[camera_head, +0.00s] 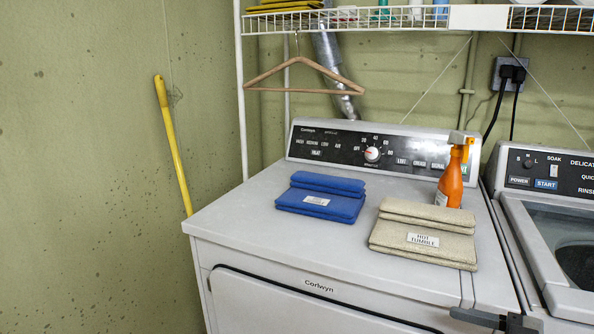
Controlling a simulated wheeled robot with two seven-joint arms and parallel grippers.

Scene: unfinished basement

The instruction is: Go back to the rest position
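My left gripper is not in view. A small dark part (495,320) shows at the bottom edge, in front of the dryer's right front corner. It may be the tip of my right gripper, but too little shows to tell its opening or whether it holds anything. A white dryer (250,228) carries a folded blue cloth stack (320,198) with a white label. To its right lies a folded beige cloth stack (425,233) labelled "HOT TUMBLE". An orange spray bottle (450,188) stands behind the beige stack.
A washer (530,225) with an open top stands close on the right. A wire shelf (400,18) runs above, with a wooden hanger (305,65) hanging from it. A yellow pole (172,140) leans at the left wall. The dryer top's left front is clear.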

